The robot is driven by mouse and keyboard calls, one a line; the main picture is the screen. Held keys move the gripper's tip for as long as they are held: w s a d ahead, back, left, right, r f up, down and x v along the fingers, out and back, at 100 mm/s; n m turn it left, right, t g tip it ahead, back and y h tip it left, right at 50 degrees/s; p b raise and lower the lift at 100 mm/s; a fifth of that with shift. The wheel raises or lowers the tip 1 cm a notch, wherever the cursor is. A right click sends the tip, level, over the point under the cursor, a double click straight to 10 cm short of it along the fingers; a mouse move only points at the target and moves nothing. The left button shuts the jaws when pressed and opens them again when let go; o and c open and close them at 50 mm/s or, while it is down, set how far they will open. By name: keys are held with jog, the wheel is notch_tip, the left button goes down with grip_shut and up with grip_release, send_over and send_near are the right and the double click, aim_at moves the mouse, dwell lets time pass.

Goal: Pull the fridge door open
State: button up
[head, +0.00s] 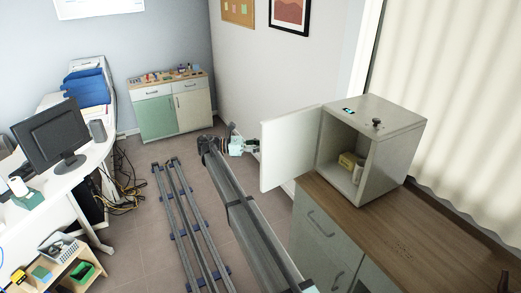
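The fridge (384,140) is a small grey box on the wooden counter at the right. Its white door (290,146) stands wide open, swung out to the left, past the counter's edge. My gripper (254,146) is at the end of my arm, just left of the door's free edge. It looks very near the door; I cannot tell whether it touches. The fingers are small and partly hidden, so their opening is unclear.
The wooden counter (425,235) with grey-green cabinets lies below the fridge. Floor rails (190,225) run left of my arm. A white desk with a monitor (52,135) is at the left. A low cabinet (172,108) stands at the back.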

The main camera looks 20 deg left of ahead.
notch_tip(320, 180, up, 9)
jog(key=shift+f, duration=0.2)
